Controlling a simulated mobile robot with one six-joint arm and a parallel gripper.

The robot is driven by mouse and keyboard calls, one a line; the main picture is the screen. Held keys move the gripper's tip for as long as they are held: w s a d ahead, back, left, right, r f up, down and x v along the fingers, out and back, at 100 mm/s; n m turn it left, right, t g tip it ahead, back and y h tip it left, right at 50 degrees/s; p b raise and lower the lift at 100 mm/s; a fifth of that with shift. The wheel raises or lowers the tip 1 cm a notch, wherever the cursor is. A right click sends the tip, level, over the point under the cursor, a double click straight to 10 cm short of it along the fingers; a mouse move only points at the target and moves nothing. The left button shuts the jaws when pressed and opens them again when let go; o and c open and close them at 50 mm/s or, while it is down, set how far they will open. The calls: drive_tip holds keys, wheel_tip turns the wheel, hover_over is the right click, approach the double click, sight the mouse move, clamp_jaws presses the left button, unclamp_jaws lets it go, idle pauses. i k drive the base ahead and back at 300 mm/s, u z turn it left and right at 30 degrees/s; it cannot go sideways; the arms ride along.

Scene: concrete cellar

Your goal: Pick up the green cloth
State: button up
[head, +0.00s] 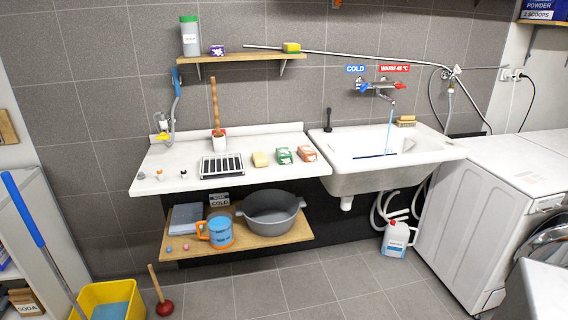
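No green cloth can be made out in the head view. The green things I can make out are a small green-and-white box (284,155) on the white counter (165,172), the lid of a grey container on the wall shelf and the edge of a yellow sponge there. A folded grey-blue item (186,218), perhaps cloth, lies on the lower wooden shelf (180,246). My gripper is not in view.
A white sink (430,153) with a thin blue stream under its tap adjoins the counter. A washing machine (450,215) stands right. A yellow bucket (75,297), plunger (164,307) and canister (395,240) stand on the floor. The middle floor is clear.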

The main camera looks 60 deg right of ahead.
sight(284, 155)
drive_tip(key=z, duration=0.3)
drive_tip(key=k, duration=0.95)
drive_tip(key=z, duration=0.25)
drive_tip(key=i, duration=0.9)
drive_tip(key=u, duration=0.05)
